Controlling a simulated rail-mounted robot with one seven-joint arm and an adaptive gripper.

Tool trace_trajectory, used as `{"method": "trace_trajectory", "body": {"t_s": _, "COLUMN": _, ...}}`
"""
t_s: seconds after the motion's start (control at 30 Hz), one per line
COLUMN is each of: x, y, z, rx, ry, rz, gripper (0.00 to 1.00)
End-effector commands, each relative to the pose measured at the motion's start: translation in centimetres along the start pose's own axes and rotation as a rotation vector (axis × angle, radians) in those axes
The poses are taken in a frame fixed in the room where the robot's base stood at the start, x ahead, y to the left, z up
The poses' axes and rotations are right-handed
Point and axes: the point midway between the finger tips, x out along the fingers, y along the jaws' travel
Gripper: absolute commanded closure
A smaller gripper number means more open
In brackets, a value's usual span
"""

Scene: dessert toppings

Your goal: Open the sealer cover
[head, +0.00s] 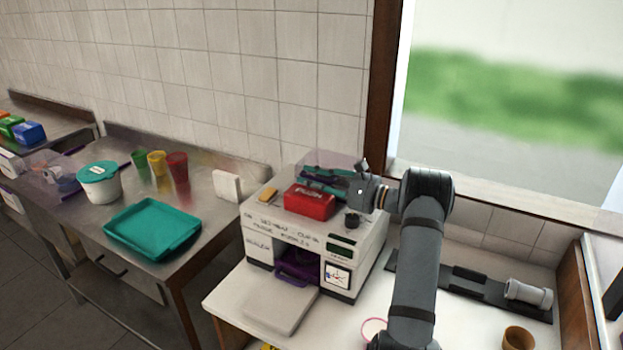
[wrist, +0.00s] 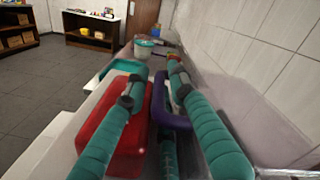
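The sealer (head: 290,235) is a white box-shaped machine with lettering on its front, standing on the white counter. A red block with white lettering (head: 310,202) sits on its top and fills the left middle of the wrist view (wrist: 112,130). My gripper (head: 312,178) reaches leftward over the machine's top, behind the red block. Its teal fingers are apart in the wrist view (wrist: 160,68). A purple loop like a handle (wrist: 160,110) shows between the fingers, partly hidden by the right one; contact cannot be told. A see-through pinkish panel (head: 338,160) stands behind the fingers.
The tiled wall (wrist: 285,75) is close on the right in the wrist view. A teal tray (head: 152,228), white tub (head: 100,184) and several cups stand on the left table.

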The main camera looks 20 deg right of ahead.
Motion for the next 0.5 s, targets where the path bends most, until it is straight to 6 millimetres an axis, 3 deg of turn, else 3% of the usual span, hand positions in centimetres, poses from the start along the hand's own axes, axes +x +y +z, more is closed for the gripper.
{"method": "trace_trajectory", "body": {"t_s": 0.37, "x": -0.03, "y": 0.02, "z": -0.01, "rx": 0.000, "ry": 0.000, "rz": 0.001, "gripper": 1.00}}
{"method": "trace_trajectory", "body": {"t_s": 0.5, "x": -0.03, "y": 0.05, "z": 0.00, "rx": 0.000, "ry": 0.000, "rz": 0.001, "gripper": 1.00}}
